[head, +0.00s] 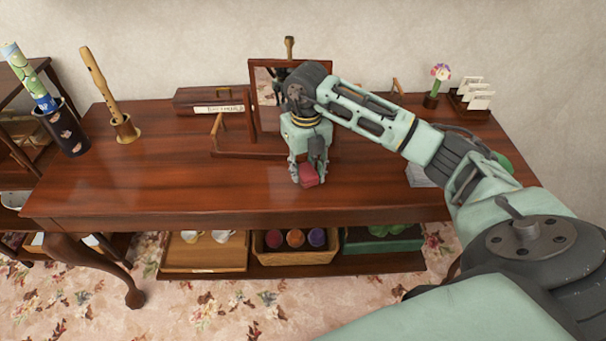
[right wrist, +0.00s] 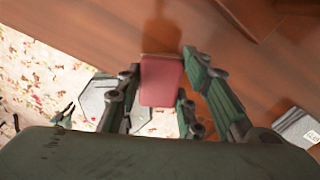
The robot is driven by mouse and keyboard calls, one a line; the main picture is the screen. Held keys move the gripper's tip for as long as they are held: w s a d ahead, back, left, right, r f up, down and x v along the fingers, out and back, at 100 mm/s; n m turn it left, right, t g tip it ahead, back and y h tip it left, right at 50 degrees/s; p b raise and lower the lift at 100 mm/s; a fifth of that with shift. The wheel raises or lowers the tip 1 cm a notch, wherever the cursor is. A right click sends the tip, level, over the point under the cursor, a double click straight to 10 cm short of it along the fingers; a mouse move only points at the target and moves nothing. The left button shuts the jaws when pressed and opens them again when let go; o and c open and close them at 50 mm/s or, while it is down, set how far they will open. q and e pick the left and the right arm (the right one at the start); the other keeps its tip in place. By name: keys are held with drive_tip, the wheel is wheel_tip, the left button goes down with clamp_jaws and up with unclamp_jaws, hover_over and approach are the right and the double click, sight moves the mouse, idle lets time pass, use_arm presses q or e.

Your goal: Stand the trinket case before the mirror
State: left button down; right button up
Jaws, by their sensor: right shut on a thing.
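A small red trinket case (head: 310,178) is in my right gripper (head: 307,170), above the front-middle part of the wooden table. In the right wrist view the case (right wrist: 162,82) shows between the fingers of my right gripper (right wrist: 160,100), which is shut on it. The wood-framed mirror (head: 262,98) stands toward the back of the table, behind my right gripper. My right arm hides much of the mirror and its right side. My left gripper is not in view.
A long wooden box (head: 200,98) with a label lies left of the mirror. A flute on a stand (head: 126,130) and a dark cup (head: 66,135) are far left. A flower vase (head: 431,100) and a card rack (head: 462,104) are right. The table (head: 170,175) is clear at front left.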

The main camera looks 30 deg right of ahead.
sight(304, 179)
drive_tip(key=shift+w+f, duration=0.35)
drive_tip(key=shift+w, duration=0.1)
wheel_tip(304, 179, down, 4)
drive_tip(key=shift+r+p, duration=0.1)
drive_tip(key=shift+p, duration=0.35)
drive_tip(key=shift+f, duration=0.2)
drive_tip(key=o, duration=1.1)
